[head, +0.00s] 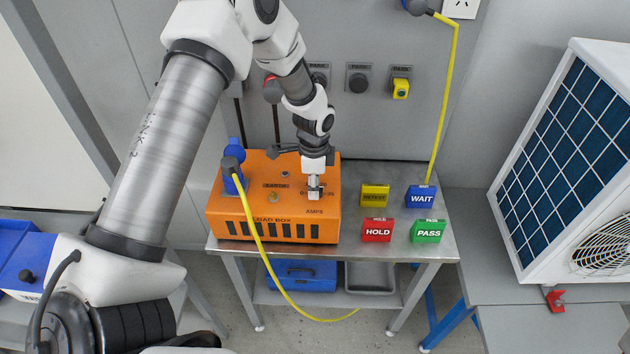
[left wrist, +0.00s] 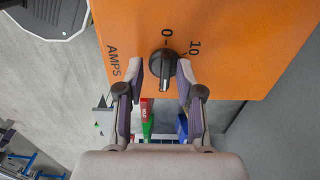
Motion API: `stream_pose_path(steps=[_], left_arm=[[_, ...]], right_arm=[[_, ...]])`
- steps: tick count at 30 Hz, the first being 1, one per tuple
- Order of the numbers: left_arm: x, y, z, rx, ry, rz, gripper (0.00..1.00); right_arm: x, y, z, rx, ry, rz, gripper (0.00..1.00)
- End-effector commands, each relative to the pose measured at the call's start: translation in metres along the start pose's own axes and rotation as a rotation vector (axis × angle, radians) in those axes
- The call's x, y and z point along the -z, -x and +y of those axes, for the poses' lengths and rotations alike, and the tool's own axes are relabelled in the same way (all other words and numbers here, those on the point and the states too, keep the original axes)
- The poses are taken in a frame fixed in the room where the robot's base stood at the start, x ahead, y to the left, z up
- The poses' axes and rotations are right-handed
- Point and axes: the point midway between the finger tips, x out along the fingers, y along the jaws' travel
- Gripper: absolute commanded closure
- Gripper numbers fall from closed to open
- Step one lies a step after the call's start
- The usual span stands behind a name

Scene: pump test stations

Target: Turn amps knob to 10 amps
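The orange load box (head: 245,225) stands on the steel table, with the AMPS label at its right front. The black amps knob (left wrist: 163,70) shows in the left wrist view, with a grey bar across it lined up roughly with the 0 mark. The 10 mark is printed to the right of the 0. My left gripper (head: 315,192) is over the knob; in the left wrist view my left gripper (left wrist: 159,70) has its fingers apart, one on each side of the knob. The right finger is close to the knob; contact cannot be told. My right gripper is out of view.
A blue plug (head: 233,180) with a yellow cable is on the box's left. HOLD (head: 377,230), PASS (head: 428,231), WAIT (head: 422,197) and a yellow block (head: 375,196) stand right of the box. A panelled white unit (head: 565,150) is at the far right.

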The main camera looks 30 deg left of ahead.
Motion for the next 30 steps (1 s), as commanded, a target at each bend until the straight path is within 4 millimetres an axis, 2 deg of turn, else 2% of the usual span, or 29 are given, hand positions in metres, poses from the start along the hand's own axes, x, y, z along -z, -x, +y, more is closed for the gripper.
stream_pose_path(steps=[8,9,12,30], left_arm=[[0.0001,-0.0069,-0.0001,0.001,0.000,0.000,0.64],[0.0001,-0.0068,0.0000,0.001,0.000,0.000,0.71],[0.0001,-0.0068,0.0000,0.001,0.000,0.000,1.00],[-0.0007,-0.0089,0.0020,-0.005,0.039,-0.003,1.00]], right_arm=[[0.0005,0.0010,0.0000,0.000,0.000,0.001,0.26],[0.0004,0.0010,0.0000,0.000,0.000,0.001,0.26],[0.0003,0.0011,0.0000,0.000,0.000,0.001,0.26],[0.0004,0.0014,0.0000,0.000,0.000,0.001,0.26]])
